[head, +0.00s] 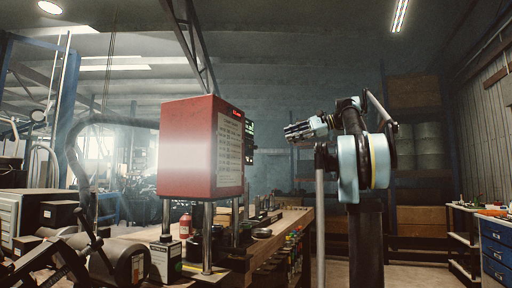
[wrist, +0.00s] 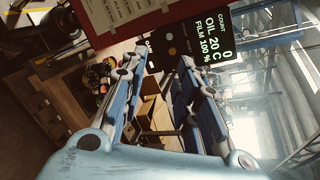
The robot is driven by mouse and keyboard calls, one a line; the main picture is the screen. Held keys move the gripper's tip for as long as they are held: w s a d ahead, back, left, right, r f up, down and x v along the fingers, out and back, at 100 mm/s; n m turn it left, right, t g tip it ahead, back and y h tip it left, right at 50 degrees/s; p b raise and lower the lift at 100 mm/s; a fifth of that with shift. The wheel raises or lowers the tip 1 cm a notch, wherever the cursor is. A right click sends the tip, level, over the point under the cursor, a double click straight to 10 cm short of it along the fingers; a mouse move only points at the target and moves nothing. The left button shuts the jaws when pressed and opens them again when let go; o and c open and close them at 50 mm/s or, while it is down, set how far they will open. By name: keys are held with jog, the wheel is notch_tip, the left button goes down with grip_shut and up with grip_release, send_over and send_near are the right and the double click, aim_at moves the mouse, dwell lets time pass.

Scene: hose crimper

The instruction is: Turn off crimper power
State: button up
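The crimper is a red box (head: 202,148) on metal posts, left of centre in the head view; its red edge also shows at the top of the wrist view (wrist: 125,35). Its lit display (wrist: 210,40) reads count 0, oil 20 C, film 100 %. A power marking cannot be read. My gripper (head: 290,131) is right of the box, apart from it. In the wrist view my gripper (wrist: 163,60) is open and empty, its blue fingers spread toward the panel.
A wooden workbench (head: 291,222) with small items runs behind and below the crimper. A red bottle (head: 185,226) stands near the posts. A blue drawer cabinet (head: 495,246) is at far right. Open space lies between the red box and my gripper.

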aim_at(250, 144)
jog(key=r+x, duration=0.1)
jog(key=x, duration=1.6)
jog(key=shift+w+r, duration=0.3)
jog(key=shift+w, duration=0.05)
jog(key=shift+a, duration=0.1)
jog(key=shift+c, duration=0.6)
